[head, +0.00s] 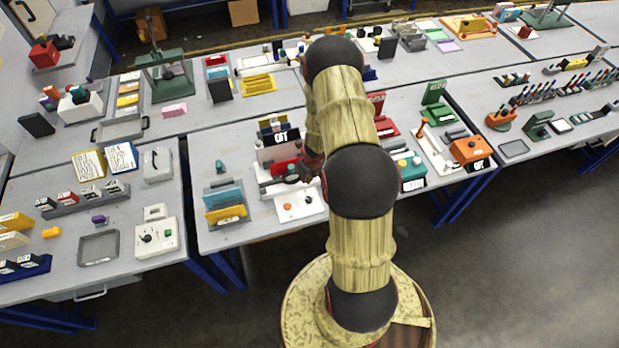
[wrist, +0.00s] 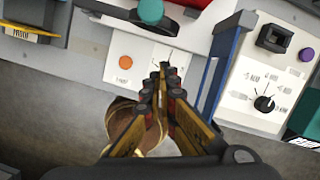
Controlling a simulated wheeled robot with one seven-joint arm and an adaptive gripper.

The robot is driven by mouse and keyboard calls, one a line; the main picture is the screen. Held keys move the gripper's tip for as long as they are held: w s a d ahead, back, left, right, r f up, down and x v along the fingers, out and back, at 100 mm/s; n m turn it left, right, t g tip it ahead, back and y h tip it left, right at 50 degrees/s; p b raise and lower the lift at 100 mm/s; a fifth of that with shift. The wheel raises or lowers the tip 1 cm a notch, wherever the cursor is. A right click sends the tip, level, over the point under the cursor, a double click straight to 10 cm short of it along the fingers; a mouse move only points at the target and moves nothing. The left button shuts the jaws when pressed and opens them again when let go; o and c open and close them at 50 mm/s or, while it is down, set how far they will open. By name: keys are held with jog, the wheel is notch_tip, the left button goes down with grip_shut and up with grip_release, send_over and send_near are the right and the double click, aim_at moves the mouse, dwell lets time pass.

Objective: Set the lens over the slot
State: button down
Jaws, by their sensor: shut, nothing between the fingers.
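My gripper (wrist: 163,72) is shut with nothing between its fingers, its tips over a white panel (wrist: 118,50) in the wrist view. The panel has an orange button (wrist: 126,62) and small printed marks. Beyond it are a teal knob (wrist: 150,11) and a dark rounded part beside a red-and-grey block (wrist: 192,22). In the head view the orange button (head: 287,206) shows on the white panel, and my arm hides much of that device. I cannot tell which part is the lens or where the slot is.
A blue upright plate (wrist: 222,62) stands right of my gripper in the wrist view. Beyond it is a white panel with a black dial (wrist: 264,103) and a purple knob (wrist: 306,54). Blue and yellow plates (head: 224,203) stand left of the device. The table's front edge is close.

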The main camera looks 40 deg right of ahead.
jog(key=p+v, duration=0.2)
jog(key=v, duration=0.8)
jog(key=shift+w, duration=0.2)
jog(key=shift+d, duration=0.1)
